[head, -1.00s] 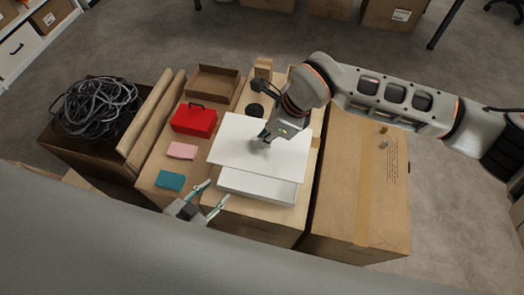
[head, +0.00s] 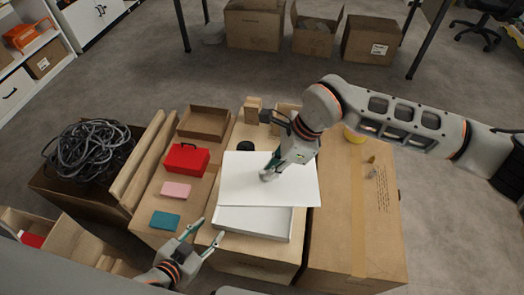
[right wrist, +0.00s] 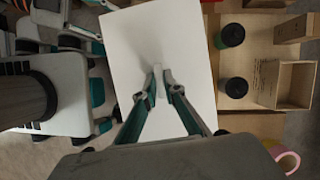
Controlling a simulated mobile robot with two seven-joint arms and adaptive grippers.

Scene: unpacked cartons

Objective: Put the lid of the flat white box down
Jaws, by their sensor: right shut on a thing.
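The flat white box (head: 252,222) stands on a carton in the head view. Its front part shows an open, shallow inside; its back part is hidden under the lid. The flat white lid (head: 238,182) is above and behind the box, overlapping its back part. My right gripper (head: 267,175) is shut on the lid's small handle. In the right wrist view the fingertips (right wrist: 160,74) close on this pale handle (right wrist: 158,68) in the middle of the lid (right wrist: 130,40). My left gripper (head: 209,229) is open and empty beside the box's left front corner.
Left of the box are a red case (head: 187,159), a pink block (head: 175,190) and a teal block (head: 165,220). A black round thing (head: 217,146) and an open tray (head: 204,122) are behind. A large closed carton (head: 335,240) stands at the right.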

